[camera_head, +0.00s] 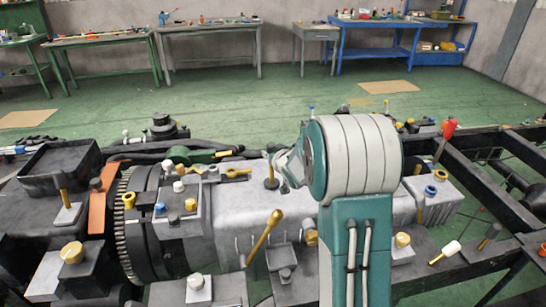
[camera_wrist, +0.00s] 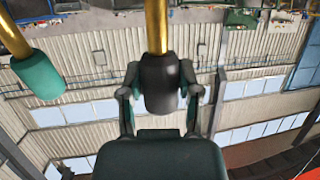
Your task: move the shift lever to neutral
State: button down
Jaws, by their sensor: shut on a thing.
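In the wrist view, a lever with a gold rod and a black knob (camera_wrist: 160,85) hangs down from the top edge between my fingers. My gripper (camera_wrist: 160,95) is shut on this knob, with one finger on each side. A second gold lever with a green knob (camera_wrist: 38,77) stands to the left, apart from my gripper.
In the head view, a gold lever (camera_head: 263,236) stands left of my arm, and a red-knobbed lever (camera_head: 446,137) stands to the right. The grey gearbox casing (camera_head: 240,205) carries several blocks and caps. Black frame rails (camera_head: 510,190) lie at right. Green floor (camera_head: 260,100) is open behind.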

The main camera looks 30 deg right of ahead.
jog(key=shift+w+f, duration=0.1)
jog(key=shift+w, duration=0.05)
jog(key=shift+c, duration=1.5)
grip_release()
jog(key=v, duration=1.2)
